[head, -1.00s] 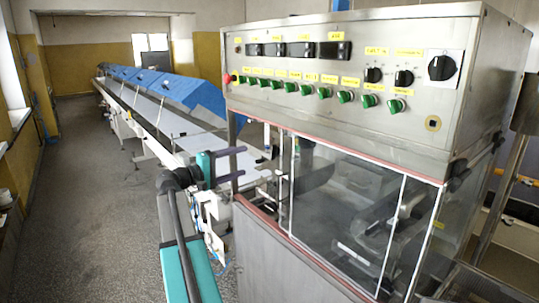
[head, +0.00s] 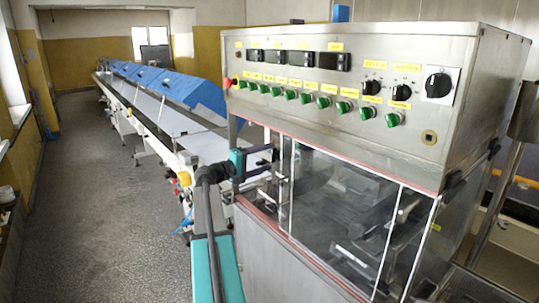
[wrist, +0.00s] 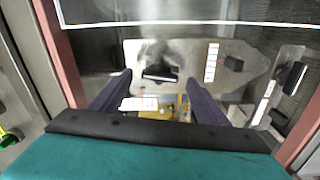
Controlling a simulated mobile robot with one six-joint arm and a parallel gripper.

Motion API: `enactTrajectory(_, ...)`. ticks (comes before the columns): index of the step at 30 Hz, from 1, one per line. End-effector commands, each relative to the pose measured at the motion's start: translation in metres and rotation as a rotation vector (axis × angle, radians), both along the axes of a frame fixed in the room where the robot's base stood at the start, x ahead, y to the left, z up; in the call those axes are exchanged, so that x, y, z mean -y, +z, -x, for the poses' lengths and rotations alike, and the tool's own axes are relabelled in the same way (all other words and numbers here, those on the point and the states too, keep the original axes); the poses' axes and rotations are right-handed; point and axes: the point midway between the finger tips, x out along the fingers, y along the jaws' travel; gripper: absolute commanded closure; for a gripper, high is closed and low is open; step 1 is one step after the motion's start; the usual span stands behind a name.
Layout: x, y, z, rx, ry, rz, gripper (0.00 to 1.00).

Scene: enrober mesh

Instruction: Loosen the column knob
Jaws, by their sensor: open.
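My gripper (head: 272,158) is at the left end of the steel machine in the head view, with its dark purple fingers apart and pointing right, toward the machine's framed opening. In the wrist view my gripper (wrist: 161,80) is open and empty. A black knob-like part (wrist: 160,73) on a pale metal plate (wrist: 215,57) shows beyond and between the fingertips, apart from them. I cannot tell for sure whether it is the column knob.
A control panel (head: 330,95) with green switches and black dials overhangs clear windows (head: 345,195). A red-edged frame (wrist: 58,50) borders the opening at left in the wrist view. A long conveyor with blue covers (head: 180,90) runs back at left; the floor beside it is clear.

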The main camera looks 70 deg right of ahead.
Motion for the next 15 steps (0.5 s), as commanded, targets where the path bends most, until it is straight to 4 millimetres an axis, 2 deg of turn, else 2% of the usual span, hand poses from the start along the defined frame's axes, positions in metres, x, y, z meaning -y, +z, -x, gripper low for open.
enactTrajectory(6, 0.015, 0.001, 0.010, 0.000, -0.001, 0.001, 0.31)
enactTrajectory(15, 0.018, 0.000, 0.012, 0.000, 0.000, 0.001, 0.31)
